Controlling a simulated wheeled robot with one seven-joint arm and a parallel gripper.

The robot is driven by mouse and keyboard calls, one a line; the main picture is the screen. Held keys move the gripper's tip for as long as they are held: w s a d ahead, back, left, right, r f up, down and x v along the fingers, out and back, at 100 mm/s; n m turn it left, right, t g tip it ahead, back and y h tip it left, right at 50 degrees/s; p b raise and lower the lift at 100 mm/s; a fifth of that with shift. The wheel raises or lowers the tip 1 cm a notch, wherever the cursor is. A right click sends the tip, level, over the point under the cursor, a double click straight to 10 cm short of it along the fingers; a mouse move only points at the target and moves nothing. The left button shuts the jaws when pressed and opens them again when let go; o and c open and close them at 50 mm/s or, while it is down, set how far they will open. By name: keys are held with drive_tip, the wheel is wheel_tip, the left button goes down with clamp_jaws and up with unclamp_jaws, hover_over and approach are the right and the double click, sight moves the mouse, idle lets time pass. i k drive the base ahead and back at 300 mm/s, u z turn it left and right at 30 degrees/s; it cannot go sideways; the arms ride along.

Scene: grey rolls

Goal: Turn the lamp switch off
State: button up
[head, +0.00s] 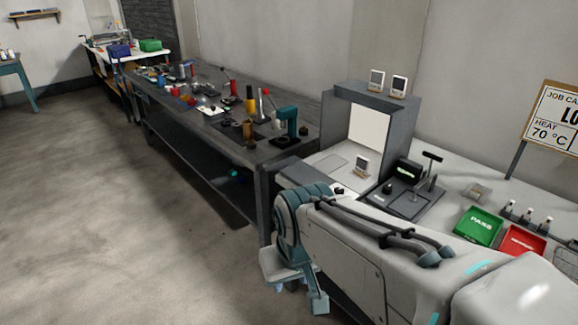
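A grey booth (401,122) with a bright white back panel (369,133) stands on the bench right of centre. I cannot surely pick out the lamp switch; a small dark piece (338,190) sits at the booth's front edge, partly near my arm. A small white framed device (361,166) stands on the booth floor. Two similar devices, one on the left (376,80) and one on the right (399,86), stand on its top. My gripper (300,288) hangs low beside the bench front, apart from the booth. Its fingers are partly hidden and their opening is unclear.
A dark workbench (215,130) crowded with tools runs left of the booth. Right of the booth are a black instrument (408,196), a green tray (479,227), a red tray (522,243) and a sign (556,118). The floor at left is clear.

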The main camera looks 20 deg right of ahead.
sight(338, 190)
drive_tip(key=z, duration=0.1)
drive_tip(key=i, duration=0.65)
drive_tip(key=z, duration=1)
drive_tip(key=i, duration=0.5)
drive_tip(key=z, duration=0.55)
